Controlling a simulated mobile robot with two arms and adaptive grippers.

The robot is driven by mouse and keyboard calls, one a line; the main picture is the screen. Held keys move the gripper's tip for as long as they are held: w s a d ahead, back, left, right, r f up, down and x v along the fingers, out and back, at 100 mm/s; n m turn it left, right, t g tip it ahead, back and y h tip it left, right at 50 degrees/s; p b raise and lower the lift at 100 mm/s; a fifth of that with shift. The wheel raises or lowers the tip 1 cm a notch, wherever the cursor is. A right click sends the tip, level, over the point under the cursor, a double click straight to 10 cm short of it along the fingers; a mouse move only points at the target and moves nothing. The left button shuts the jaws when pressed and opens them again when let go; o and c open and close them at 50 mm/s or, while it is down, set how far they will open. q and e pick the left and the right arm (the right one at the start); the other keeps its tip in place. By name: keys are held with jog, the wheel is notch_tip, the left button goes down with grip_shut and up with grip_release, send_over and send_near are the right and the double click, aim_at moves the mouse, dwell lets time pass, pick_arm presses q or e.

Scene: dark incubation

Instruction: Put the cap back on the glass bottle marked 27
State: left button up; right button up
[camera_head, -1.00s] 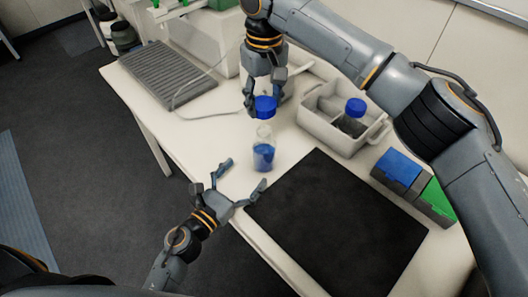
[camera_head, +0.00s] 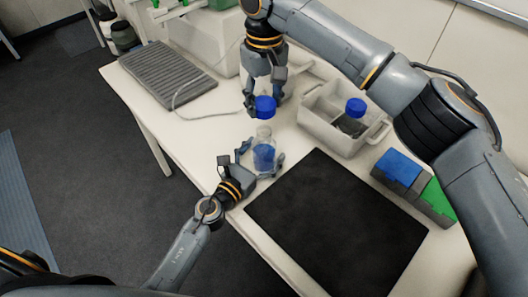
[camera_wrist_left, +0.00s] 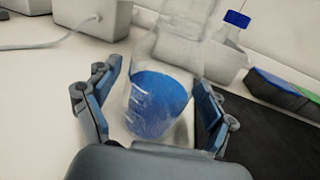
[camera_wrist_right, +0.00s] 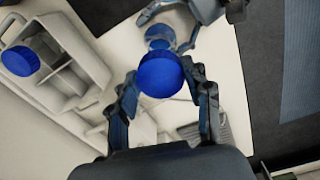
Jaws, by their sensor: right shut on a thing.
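The glass bottle (camera_head: 264,153) with blue liquid stands upright and uncapped on the white table. It fills the middle of the left wrist view (camera_wrist_left: 158,100); no number is readable on it. My left gripper (camera_head: 262,165) is open around the lower bottle, a finger on each side, with gaps showing in the left wrist view. My right gripper (camera_wrist_right: 163,90) is shut on the blue cap (camera_wrist_right: 161,75).
A white divided caddy (camera_head: 318,126) holds another blue-capped bottle (camera_head: 355,112). A black mat (camera_head: 335,215) lies right of the bottle. A blue and green box (camera_head: 412,184) is at the right, and a ridged grey mat (camera_head: 160,75) at the far left.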

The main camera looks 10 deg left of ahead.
aim_at(264, 126)
pick_arm(q)
jog(key=c, duration=1.4)
pick_arm(e)
jog(key=shift+f, duration=2.5)
jog(key=shift+f, duration=0.85)
jog(key=shift+f, duration=0.55)
pick_arm(q)
grip_shut()
